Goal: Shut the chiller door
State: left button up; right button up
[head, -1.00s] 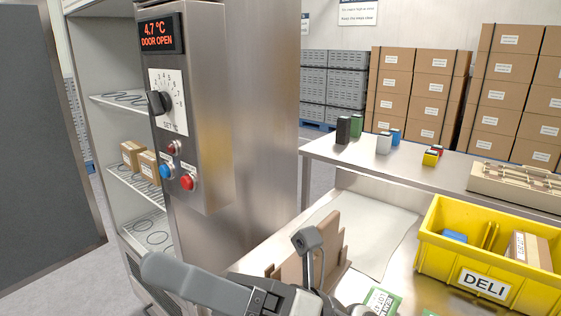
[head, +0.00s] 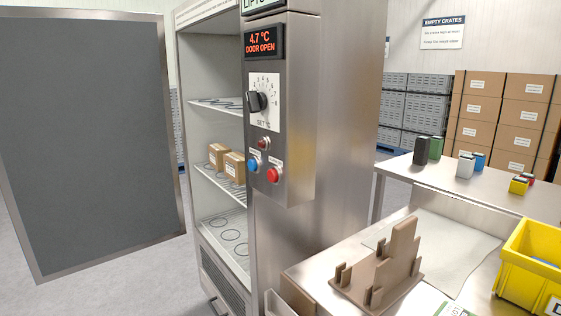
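The chiller door (head: 90,145) stands wide open at the left, a dark grey panel in a metal frame. The chiller (head: 215,150) is open to its right, with wire shelves and two small cardboard boxes (head: 227,161) inside. The display (head: 264,41) on its control box reads 4.7 °C and DOOR OPEN. Neither of my grippers shows in the head view now.
A metal bench (head: 320,280) at the right carries a brown stepped stand (head: 385,270), a paper sheet and a yellow crate (head: 530,270). The control box (head: 290,120) juts out beside the chiller opening. Grey floor (head: 120,285) shows clear below the door.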

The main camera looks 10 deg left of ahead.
aim_at(89, 173)
jog(key=k, duration=0.5)
jog(key=u, duration=2.3)
jog(key=i, duration=5.85)
jog(key=z, duration=4.2)
jog(key=i, duration=0.45)
jog(key=z, duration=0.1)
